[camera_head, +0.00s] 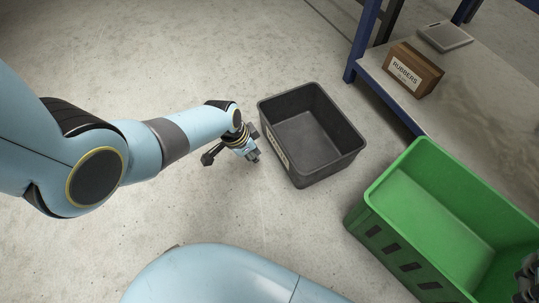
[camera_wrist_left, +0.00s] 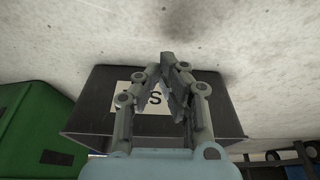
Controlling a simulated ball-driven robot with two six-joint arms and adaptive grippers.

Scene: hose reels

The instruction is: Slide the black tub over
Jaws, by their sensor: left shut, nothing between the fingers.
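The black tub (camera_head: 307,128) stands upright and empty on the concrete floor, in the middle of the head view. In the left wrist view the tub (camera_wrist_left: 92,113) fills the middle, with a white label (camera_wrist_left: 128,97) partly hidden by my fingers. My left gripper (camera_head: 254,157) is beside the tub's labelled left wall, low near the floor. Its fingers are shut and empty; in the left wrist view the gripper (camera_wrist_left: 167,62) lies across the tub's wall. I cannot tell whether it touches. Part of my right gripper (camera_head: 527,278) shows at the lower right edge, mostly cut off.
A green crate (camera_head: 371,222) stands to the lower right of the tub, with a narrow floor gap. A blue-framed bench (camera_head: 455,78) at the upper right holds a cardboard box (camera_head: 412,72) labelled RUBBERS and a flat grey device (camera_head: 444,36). Floor above and left of the tub is clear.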

